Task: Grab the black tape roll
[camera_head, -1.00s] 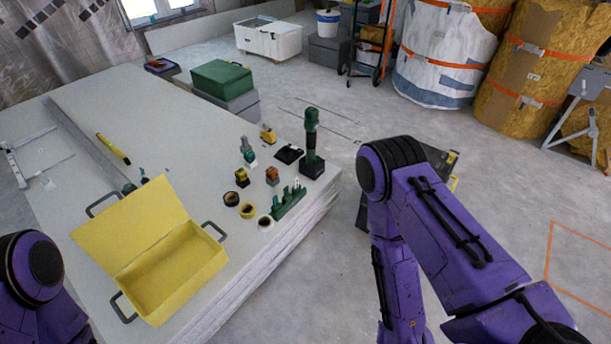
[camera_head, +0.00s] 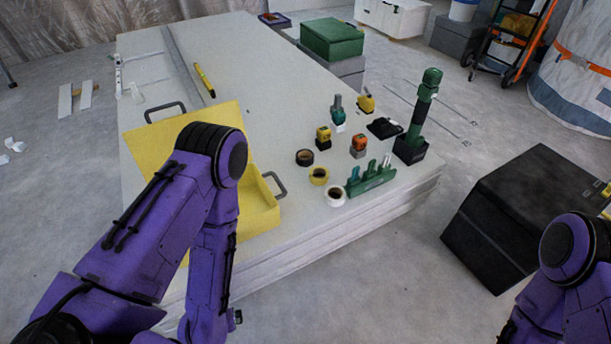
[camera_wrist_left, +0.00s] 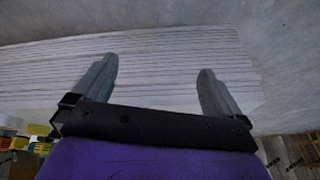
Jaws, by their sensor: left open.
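My right gripper is not in view; only part of that arm shows at lower right.
A black case (camera_head: 530,215) stands on the floor at right. The panel top's back half is mostly clear.

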